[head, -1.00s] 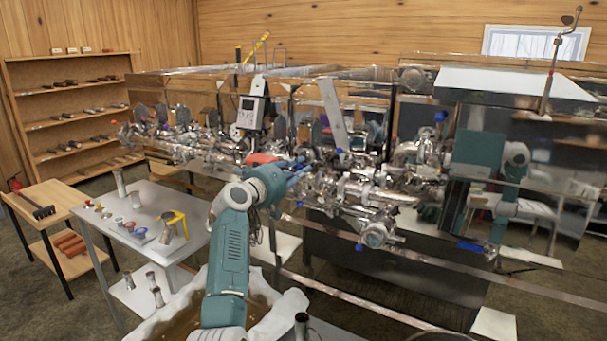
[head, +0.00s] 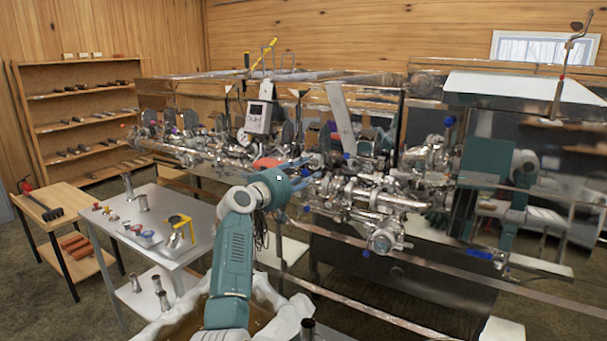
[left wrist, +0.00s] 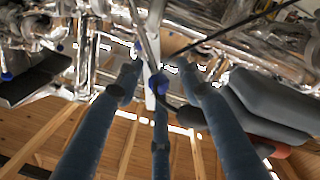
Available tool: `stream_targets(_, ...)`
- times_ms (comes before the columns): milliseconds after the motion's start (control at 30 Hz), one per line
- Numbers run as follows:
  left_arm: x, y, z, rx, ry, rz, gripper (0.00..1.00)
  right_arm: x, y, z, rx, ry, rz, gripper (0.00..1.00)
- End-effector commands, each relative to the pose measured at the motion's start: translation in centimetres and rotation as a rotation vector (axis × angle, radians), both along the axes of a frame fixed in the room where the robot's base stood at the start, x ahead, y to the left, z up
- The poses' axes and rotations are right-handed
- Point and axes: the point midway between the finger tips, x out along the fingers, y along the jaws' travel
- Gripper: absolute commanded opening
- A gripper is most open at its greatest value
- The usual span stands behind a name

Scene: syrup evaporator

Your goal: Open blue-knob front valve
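My left gripper (head: 306,171) reaches toward the shiny steel pipework on the evaporator's front. In the left wrist view its three blue fingers (left wrist: 156,70) are spread. A bright blue knob (left wrist: 157,82) shows among them, close to the middle finger; I cannot tell whether they touch. Several blue knobs show on the pipework in the head view: one right of the fingers (head: 345,156), one below the lower round fitting (head: 366,253), one higher at the right (head: 449,121). I cannot tell which is the named front valve. My right gripper is not in view.
A steel table (head: 190,212) with cups and a yellow stand is at left. A wooden cart (head: 62,213) and a shelf (head: 75,115) stand farther left. A white-rimmed basin (head: 290,312) lies under my left arm. A metal rail (head: 440,268) crosses low in front of the evaporator.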

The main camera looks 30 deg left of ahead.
Motion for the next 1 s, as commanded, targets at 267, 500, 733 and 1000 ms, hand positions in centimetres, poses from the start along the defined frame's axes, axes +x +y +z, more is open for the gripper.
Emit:
stream_targets(267,-2.7,0.1,-0.1,0.004,0.001,0.001,0.38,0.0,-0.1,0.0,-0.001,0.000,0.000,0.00)
stream_targets(500,-8.0,0.3,0.0,0.005,0.002,0.003,0.38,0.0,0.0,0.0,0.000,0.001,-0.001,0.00)
stream_targets(733,-11.3,0.3,0.0,0.002,0.001,0.001,0.38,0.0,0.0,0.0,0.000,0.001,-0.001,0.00)
stream_targets(1000,-12.1,0.3,0.1,-0.001,-0.001,0.001,0.38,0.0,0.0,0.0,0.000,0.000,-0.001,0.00)
